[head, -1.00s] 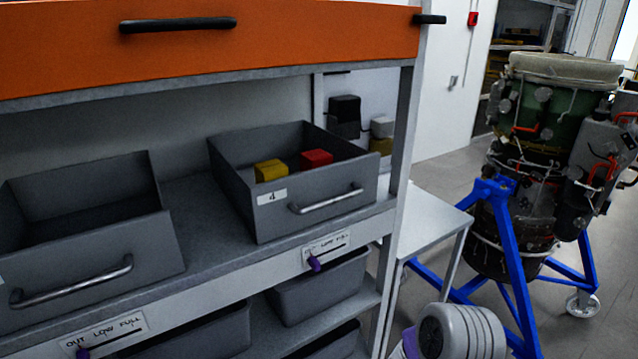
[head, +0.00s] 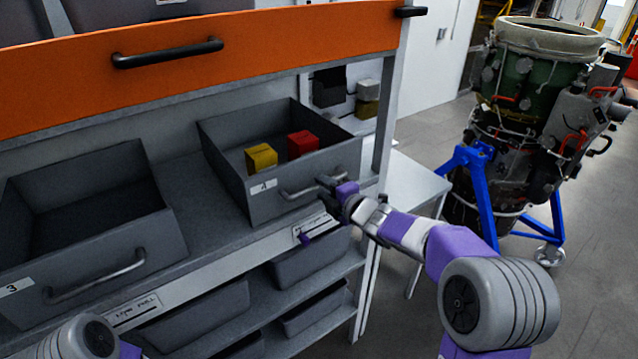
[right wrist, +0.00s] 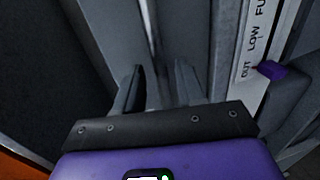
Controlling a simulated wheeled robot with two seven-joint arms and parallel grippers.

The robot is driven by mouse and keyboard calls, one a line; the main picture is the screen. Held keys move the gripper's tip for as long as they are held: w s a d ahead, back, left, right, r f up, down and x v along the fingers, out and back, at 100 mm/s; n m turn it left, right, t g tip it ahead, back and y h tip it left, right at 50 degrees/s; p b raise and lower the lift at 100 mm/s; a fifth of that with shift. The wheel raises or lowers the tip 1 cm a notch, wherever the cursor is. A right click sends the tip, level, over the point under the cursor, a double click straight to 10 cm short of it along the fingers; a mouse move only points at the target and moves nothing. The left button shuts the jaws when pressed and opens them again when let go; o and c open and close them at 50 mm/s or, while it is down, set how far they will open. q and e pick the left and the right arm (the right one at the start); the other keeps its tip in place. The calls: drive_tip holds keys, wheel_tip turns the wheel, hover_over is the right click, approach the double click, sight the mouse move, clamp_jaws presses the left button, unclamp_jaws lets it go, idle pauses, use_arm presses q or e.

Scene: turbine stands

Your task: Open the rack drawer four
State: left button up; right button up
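Rack drawer four (head: 300,172) is a grey open-topped bin on the rack shelf, with a "4" label and a metal bar handle (head: 300,192) on its front. It holds a yellow block (head: 261,157) and a red block (head: 302,144). My right gripper (head: 332,184) is at the right end of the handle. In the right wrist view my right gripper's fingers (right wrist: 160,88) are spread apart, with the handle bar (right wrist: 152,35) ahead, roughly in line with the gap; contact cannot be told. My left gripper is out of view; only part of my left arm shows at the bottom left.
Drawer three (head: 90,235) stands to the left on the same shelf. An orange drawer front (head: 200,65) spans above. Lower bins (head: 310,262) sit beneath. A small grey table (head: 415,185) and a turbine on a blue stand (head: 475,170) are at the right, with open floor around.

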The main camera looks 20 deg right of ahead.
drive_tip(key=shift+x, duration=1.45)
clamp_jaws()
